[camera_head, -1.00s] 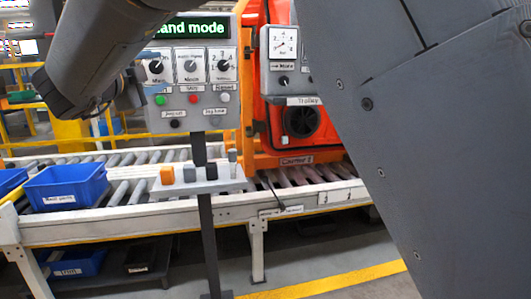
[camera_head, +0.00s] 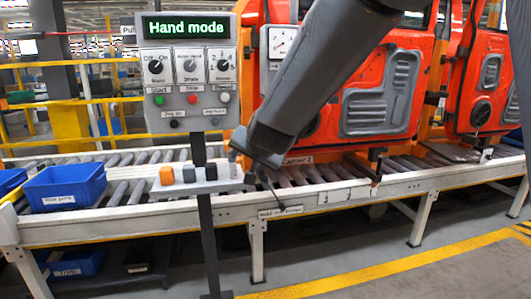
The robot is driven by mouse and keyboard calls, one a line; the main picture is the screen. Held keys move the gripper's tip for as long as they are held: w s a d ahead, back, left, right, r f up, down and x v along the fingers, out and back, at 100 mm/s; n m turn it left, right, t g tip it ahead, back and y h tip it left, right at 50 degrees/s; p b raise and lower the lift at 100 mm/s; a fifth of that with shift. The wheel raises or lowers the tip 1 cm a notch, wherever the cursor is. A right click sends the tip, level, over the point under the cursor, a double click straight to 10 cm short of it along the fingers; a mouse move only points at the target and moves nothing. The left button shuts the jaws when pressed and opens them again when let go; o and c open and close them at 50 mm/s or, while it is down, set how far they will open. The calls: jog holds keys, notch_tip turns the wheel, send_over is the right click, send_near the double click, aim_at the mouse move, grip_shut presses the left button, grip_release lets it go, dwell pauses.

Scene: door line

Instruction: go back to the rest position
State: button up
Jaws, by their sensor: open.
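My gripper (camera_head: 248,170) hangs at the lower end of my grey arm. It is beside the right end of the small shelf on the control stand, in front of the conveyor. The jaws are small and dark here, and nothing shows held in them. The control panel (camera_head: 188,72) stands to the left with a green-lit "Hand mode" display (camera_head: 187,27). My arm crosses in front of the orange door and partly hides the gauge box (camera_head: 278,45).
Orange doors (camera_head: 382,92) hang over the roller conveyor (camera_head: 330,196). A blue bin (camera_head: 65,186) sits on the conveyor at left. The floor in front, with a yellow line (camera_head: 370,273), is clear.

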jog(key=s+d+f+n+g+h, duration=0.1)
jog(key=s+d+f+n+g, duration=0.1)
jog(key=s+d+f+g, duration=0.3)
jog(key=s+d+f+n+g+h, duration=0.1)
jog(key=s+d+f+g, duration=0.4)
jog(key=s+d+f, duration=0.7)
jog(key=s+d+h, duration=0.1)
jog(key=s+d, duration=0.6)
jog(key=s, duration=0.6)
jog(key=shift+s+f+n+g, duration=0.2)
jog(key=shift+s+n+g, duration=0.15)
jog(key=shift+n+g, duration=0.05)
jog(key=shift+d, duration=0.1)
